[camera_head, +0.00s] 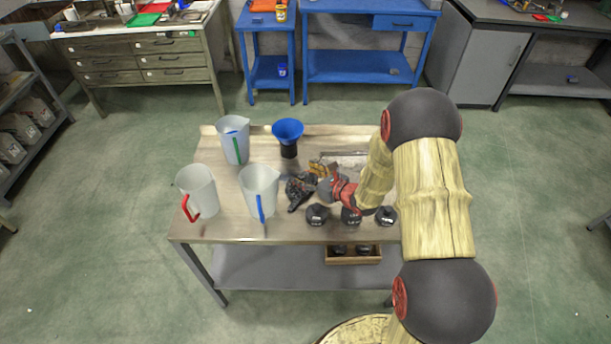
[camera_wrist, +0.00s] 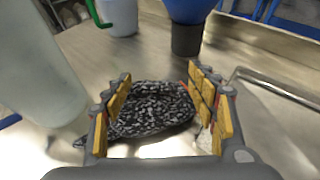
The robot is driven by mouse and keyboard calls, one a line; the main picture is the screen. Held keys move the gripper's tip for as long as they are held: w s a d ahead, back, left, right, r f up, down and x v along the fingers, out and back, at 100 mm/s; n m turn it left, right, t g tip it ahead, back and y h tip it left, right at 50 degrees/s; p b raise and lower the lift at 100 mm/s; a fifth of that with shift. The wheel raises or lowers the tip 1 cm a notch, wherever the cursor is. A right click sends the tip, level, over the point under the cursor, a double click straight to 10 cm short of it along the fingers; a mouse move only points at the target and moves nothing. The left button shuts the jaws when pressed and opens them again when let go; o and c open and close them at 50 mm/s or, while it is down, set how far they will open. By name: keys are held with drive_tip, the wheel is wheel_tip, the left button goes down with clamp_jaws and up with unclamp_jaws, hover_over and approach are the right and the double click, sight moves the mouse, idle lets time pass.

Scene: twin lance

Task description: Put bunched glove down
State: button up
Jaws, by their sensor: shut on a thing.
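The bunched glove (camera_head: 299,190) is a dark, speckled, crumpled bundle over the middle of the workbench (camera_head: 290,228). In the wrist view the glove (camera_wrist: 152,108) lies between the two yellow-padded fingers of my gripper (camera_wrist: 160,84). In the head view my gripper (camera_head: 314,178) reaches in from the right and is shut on the glove. One end of the glove sticks out to the left past the left finger in the wrist view. I cannot tell whether its underside touches the bench top.
Jugs with red (camera_head: 198,190), blue (camera_head: 260,190) and green (camera_head: 236,142) handles stand left of the glove. A blue funnel (camera_head: 287,131) on a dark base stands behind it. Black weights (camera_head: 317,215) line the front edge. A boxed set (camera_head: 353,256) sits on the lower shelf.

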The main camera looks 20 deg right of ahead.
drive_tip(key=shift+f, duration=0.2)
drive_tip(key=o, duration=1.1)
drive_tip(key=shift+r, duration=0.1)
drive_tip(key=shift+o, duration=0.7)
